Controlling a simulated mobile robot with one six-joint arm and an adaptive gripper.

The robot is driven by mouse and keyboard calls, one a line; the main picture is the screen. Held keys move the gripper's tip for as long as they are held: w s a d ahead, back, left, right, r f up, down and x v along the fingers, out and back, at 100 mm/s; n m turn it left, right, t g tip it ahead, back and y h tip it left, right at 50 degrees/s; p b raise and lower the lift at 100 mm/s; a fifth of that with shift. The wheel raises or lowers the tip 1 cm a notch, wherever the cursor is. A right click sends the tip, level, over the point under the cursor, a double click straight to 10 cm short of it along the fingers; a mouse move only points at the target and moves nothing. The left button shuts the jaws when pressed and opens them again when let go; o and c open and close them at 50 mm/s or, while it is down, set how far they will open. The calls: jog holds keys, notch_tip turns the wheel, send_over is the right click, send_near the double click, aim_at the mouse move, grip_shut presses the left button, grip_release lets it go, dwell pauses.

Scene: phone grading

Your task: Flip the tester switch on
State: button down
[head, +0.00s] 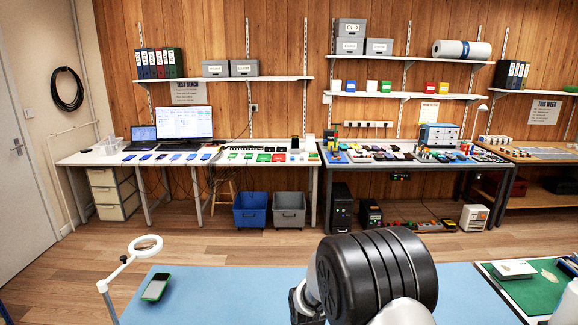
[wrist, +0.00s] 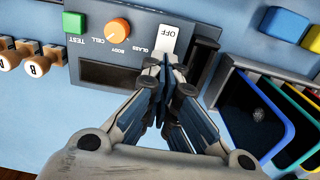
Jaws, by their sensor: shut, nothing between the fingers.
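The tester (wrist: 92,43) fills the upper left of the wrist view, a blue-grey panel whose lettering appears upside down. Its white rocker switch (wrist: 169,40) shows the word OFF. Left of the switch are an orange knob (wrist: 117,27), a green TEST button (wrist: 74,22) and a dark display window (wrist: 105,73). My gripper (wrist: 165,72) is shut and empty, its fingertips just below the switch in the picture and overlapping its lower end. I cannot tell whether they touch it. In the head view my arm hides its own front end.
Wooden stamps (wrist: 15,55) lie at the left. In the head view a magnifier (head: 145,246) and a green-edged device (head: 156,287) are on the blue work surface (head: 225,295).

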jog(key=shift+f+b, duration=0.55)
jog(key=shift+f, duration=0.35)
jog(key=shift+r, duration=0.1)
dwell(0.3)
notch_tip(320, 180, up, 7)
jog(key=p, duration=0.5)
dwell(0.4)
